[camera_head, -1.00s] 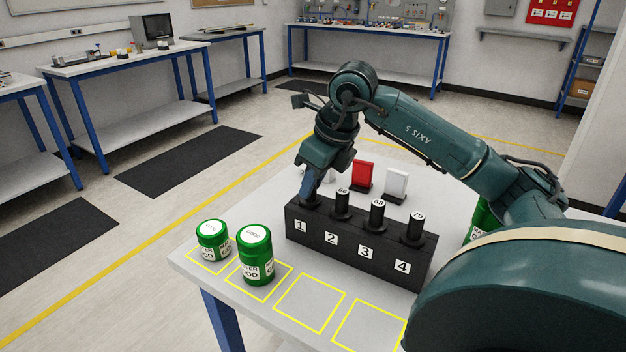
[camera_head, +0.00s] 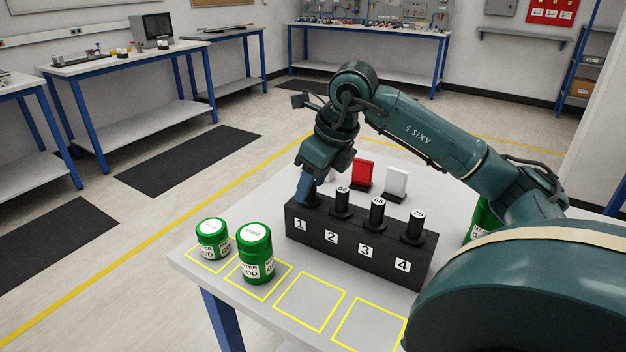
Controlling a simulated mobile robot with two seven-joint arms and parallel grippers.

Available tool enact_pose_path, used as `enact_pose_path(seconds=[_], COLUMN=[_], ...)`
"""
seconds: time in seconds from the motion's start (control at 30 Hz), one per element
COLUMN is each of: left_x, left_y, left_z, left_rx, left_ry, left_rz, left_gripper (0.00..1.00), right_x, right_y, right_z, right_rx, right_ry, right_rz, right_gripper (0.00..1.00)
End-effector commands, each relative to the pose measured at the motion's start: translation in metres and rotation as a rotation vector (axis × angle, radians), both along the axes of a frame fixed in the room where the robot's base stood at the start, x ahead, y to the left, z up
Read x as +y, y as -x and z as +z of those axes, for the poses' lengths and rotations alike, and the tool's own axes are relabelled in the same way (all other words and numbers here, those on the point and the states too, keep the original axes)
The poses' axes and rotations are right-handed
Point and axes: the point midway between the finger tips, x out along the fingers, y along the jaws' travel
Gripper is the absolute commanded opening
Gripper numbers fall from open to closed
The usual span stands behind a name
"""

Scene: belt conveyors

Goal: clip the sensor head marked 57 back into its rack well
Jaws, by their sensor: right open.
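The black rack (camera_head: 342,258) stands on the white table, with its wells labelled 1 to 4 on the front. Dark sensor heads marked 66 (camera_head: 341,203), 68 (camera_head: 377,214) and 75 (camera_head: 414,228) stand upright in wells 2, 3 and 4. My right gripper (camera_head: 304,194) points down at well 1, its fingertips at the top of the rack. It is open. No head marked 57 can be read; what is in well 1 is hidden by the gripper. My left gripper is not in view.
Two green jars (camera_head: 213,239) (camera_head: 256,256) stand in yellow squares left of the rack; two more squares are empty. A red block (camera_head: 363,173) and a white block (camera_head: 397,182) stand behind the rack. Another green jar (camera_head: 480,220) is partly hidden by my arm.

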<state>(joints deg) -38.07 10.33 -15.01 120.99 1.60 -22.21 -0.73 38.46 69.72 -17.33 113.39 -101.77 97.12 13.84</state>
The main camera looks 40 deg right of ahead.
Motion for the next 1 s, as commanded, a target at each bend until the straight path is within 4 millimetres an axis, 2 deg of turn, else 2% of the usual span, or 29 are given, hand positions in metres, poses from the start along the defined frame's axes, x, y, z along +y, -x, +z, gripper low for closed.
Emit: enact_pose_path(seconds=[0.03, 0.17, 0.33, 0.5, 0.7, 0.83, 1.0], left_x=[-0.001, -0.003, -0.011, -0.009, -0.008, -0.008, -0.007], left_y=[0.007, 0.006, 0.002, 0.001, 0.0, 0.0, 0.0], left_z=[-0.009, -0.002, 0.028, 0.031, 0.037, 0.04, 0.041], left_rx=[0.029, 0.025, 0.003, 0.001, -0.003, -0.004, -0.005], left_ry=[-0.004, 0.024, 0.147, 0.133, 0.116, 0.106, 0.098], left_rz=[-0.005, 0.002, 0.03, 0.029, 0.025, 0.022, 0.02], left_gripper=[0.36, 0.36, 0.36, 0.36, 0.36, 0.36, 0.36], right_x=[0.0, 0.0, 0.0, -0.005, -0.009, -0.011, -0.013], right_y=[0.0, 0.0, 0.0, 0.014, 0.03, 0.038, 0.043], right_z=[0.0, 0.0, 0.0, 0.045, 0.089, 0.109, 0.122], right_rx=[0.0, 0.0, 0.0, -0.007, -0.006, -0.003, -0.001], right_ry=[0.0, 0.0, 0.0, 0.002, 0.0, 0.0, 0.0], right_rz=[0.0, 0.0, 0.0, -0.002, -0.001, 0.0, -0.001], right_gripper=[0.46, 0.46, 0.46, 0.46, 0.46, 0.46, 0.46])
